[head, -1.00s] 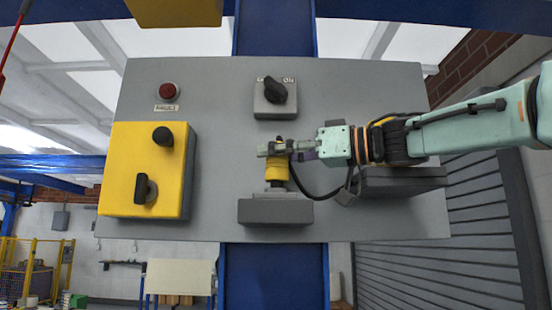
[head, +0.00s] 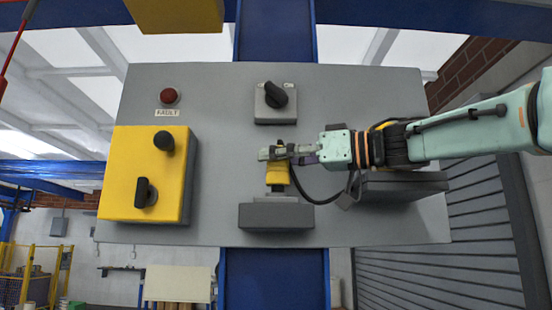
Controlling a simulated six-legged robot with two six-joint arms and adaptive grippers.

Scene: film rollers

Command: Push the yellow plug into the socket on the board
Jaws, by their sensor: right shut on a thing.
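The yellow plug (head: 277,174) is upright in the middle of the grey board (head: 225,100), with a black cable curving from it to the right. My right gripper (head: 275,153) comes in from the right and is shut on the upper part of the plug. Below the plug is the dark grey socket block (head: 276,217) on the board. The plug's lower end meets the light grey piece on top of the socket; I cannot tell how deep it sits. My left gripper is not in view.
A yellow box (head: 146,175) with two black knobs stands out at the left of the board. A rotary switch (head: 275,101) is above the plug, and a red lamp (head: 169,96) is at upper left. A dark grey box (head: 400,187) sits under my right arm.

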